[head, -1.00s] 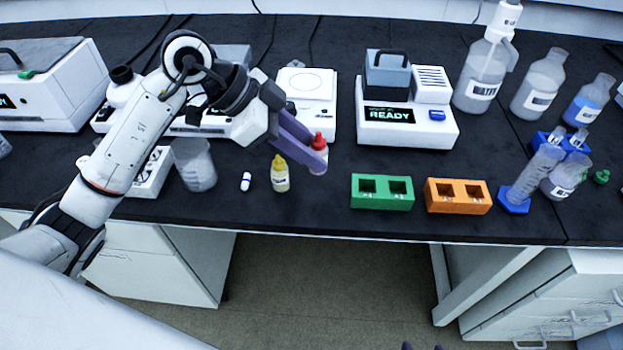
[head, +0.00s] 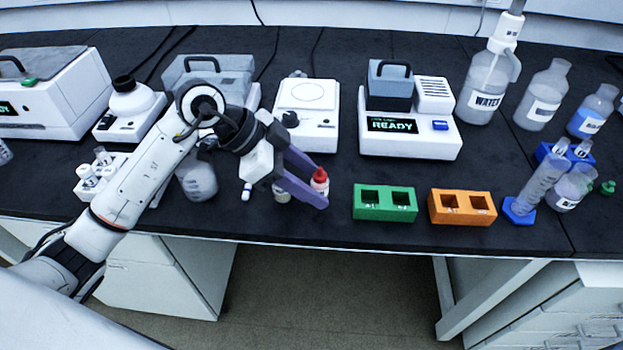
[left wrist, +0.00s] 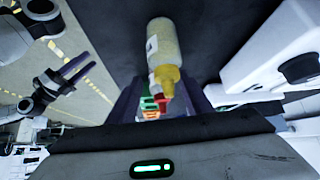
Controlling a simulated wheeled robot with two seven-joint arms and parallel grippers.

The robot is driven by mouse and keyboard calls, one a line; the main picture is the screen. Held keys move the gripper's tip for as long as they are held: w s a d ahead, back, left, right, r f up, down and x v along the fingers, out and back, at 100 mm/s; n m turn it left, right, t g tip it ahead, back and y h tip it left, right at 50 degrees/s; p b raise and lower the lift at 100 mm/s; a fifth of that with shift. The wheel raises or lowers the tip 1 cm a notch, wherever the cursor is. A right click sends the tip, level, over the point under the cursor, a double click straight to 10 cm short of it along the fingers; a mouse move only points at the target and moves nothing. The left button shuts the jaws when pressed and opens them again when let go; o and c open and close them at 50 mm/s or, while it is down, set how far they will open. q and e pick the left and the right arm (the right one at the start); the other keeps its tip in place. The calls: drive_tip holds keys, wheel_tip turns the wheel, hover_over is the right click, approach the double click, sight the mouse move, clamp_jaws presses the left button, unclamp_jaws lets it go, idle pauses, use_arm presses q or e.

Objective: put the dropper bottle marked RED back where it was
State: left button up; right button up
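The dropper bottle with the red cap (head: 320,180) is between the purple fingertips of my left gripper (head: 316,189), near the front of the bench; its label is not readable. The fingers close around it from both sides. In the left wrist view, a bit of red (left wrist: 161,97) shows between the fingers, mostly hidden by the yellow-capped bottle (left wrist: 163,50). In the head view that yellow bottle (head: 283,197) is largely covered by my left gripper. My right gripper (left wrist: 84,69) shows only in the left wrist view, its two fingers apart and empty.
A green two-well block (head: 385,215) and an orange one (head: 462,218) stand to the right, with bare bench between them and my left gripper. A balance (head: 308,95) is behind.

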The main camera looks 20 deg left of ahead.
use_arm(q)
drive_tip(key=shift+r, duration=0.2)
drive_tip(key=p+v, duration=0.1)
drive_tip(key=v, duration=1.1)
